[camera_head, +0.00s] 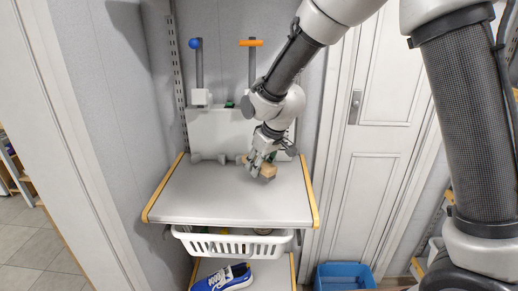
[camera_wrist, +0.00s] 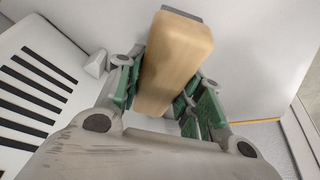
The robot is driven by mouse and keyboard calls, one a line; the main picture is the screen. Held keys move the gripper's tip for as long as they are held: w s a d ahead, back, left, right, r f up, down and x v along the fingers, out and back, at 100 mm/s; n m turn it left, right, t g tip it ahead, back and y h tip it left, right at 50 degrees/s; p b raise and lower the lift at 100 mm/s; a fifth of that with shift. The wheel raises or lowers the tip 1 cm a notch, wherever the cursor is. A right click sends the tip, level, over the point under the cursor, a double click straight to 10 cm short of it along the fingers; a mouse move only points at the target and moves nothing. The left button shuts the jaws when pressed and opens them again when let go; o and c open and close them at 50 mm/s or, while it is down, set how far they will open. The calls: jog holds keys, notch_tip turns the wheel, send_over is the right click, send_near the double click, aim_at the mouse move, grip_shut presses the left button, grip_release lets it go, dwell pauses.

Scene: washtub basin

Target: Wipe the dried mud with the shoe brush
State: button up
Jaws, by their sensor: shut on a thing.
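The shoe brush shows as a pale wooden block (camera_head: 268,171) low over the right part of the grey worktop (camera_head: 205,195). My gripper (camera_head: 258,169) is shut on it. In the wrist view the wooden block (camera_wrist: 176,62) sits between the green finger pads of my gripper (camera_wrist: 165,98), with a grey strip at its far end. I see no bristles, and I cannot tell whether the brush touches the worktop. I cannot make out any dried mud; the gripper and brush cover part of the surface.
A white back panel with a blue knob (camera_head: 194,43) and an orange handle (camera_head: 251,43) on posts stands behind the worktop. Yellow edging (camera_head: 309,190) runs along its sides. Below are a white basket (camera_head: 232,245) and a blue shoe (camera_head: 223,279). A blue bin (camera_head: 345,275) stands lower right.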

jog(key=shift+r, duration=2.6)
